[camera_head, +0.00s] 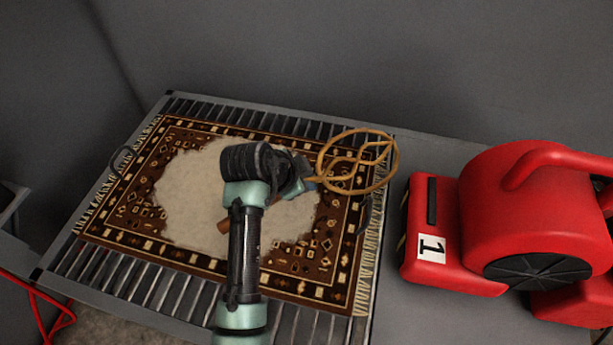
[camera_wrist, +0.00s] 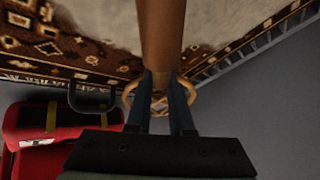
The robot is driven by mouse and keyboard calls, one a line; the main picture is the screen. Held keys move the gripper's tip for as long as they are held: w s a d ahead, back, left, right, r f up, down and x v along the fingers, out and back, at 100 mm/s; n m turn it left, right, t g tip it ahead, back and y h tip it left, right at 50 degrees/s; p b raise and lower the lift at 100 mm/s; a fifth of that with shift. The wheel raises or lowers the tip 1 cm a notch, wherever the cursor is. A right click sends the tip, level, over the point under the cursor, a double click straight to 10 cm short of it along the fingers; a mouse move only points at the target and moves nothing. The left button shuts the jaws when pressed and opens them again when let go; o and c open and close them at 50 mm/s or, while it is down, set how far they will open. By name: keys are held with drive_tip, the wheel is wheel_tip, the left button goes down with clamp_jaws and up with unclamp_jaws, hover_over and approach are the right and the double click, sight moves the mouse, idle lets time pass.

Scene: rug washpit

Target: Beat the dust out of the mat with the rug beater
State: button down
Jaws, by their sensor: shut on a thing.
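The rug beater (camera_head: 357,162) has a looped cane head and a brown wooden handle. My gripper (camera_head: 304,186) is shut on its handle and holds it over the right half of the mat. The beater's head reaches across the mat's upper right edge. The handle fills the middle of the wrist view (camera_wrist: 162,35) between the two fingers (camera_wrist: 163,105). The mat (camera_head: 285,286) is brown with a patterned border and fringed ends. A large pale dusty patch (camera_head: 185,190) covers its middle. My arm hides part of it. I cannot tell whether the beater touches the mat.
The mat lies on a slatted grate (camera_head: 130,275) with dark loop handles at left (camera_head: 122,161) and right (camera_head: 366,215). A red blower (camera_head: 520,195) marked 1 stands close on the right. Red tubing (camera_head: 45,310) is at lower left. Grey walls stand behind.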

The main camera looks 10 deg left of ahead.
wheel_tip(320, 180, up, 3)
drive_tip(key=shift+r+p, duration=0.1)
drive_tip(key=shift+p, duration=1)
drive_tip(key=shift+f, duration=0.2)
wheel_tip(320, 180, down, 5)
drive_tip(key=b, duration=0.3)
drive_tip(key=shift+r, duration=0.15)
wheel_tip(320, 180, up, 5)
drive_tip(key=p, duration=0.4)
drive_tip(key=shift+p, duration=0.35)
drive_tip(key=shift+f, duration=0.2)
drive_tip(key=shift+a, duration=0.1)
